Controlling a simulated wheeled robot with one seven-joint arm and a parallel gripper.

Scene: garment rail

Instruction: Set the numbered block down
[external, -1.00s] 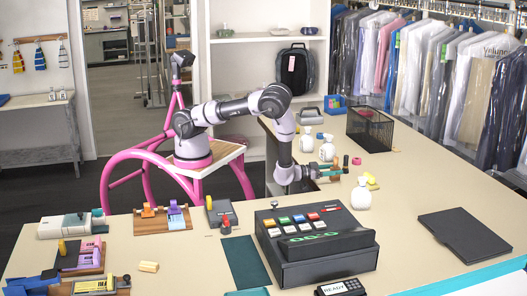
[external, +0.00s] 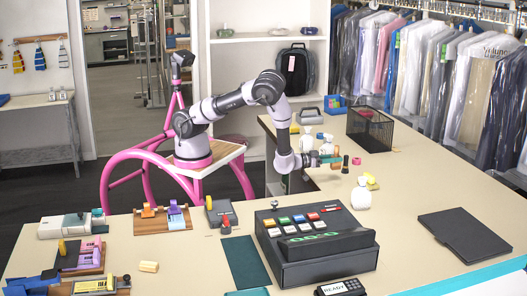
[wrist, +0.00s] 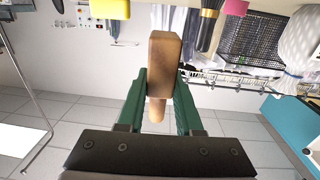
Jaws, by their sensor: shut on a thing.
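My gripper (external: 328,157) has green fingers and is shut on a brown wooden block, held above the right part of the counter. In the wrist view the block (wrist: 165,60) is between the two fingertips of my gripper (wrist: 160,80), with a rounded peg-like end pointing back toward the palm. No number can be read on its visible faces. In the external view the block is small and mostly covered by the fingers. Whether it touches the counter cannot be told there.
A black piece (external: 345,163) and a pink piece (external: 357,161) stand just right of the gripper. White bottles (external: 361,193) stand near it. A black wire basket (external: 370,128) is behind. The black register (external: 315,245) is in front.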

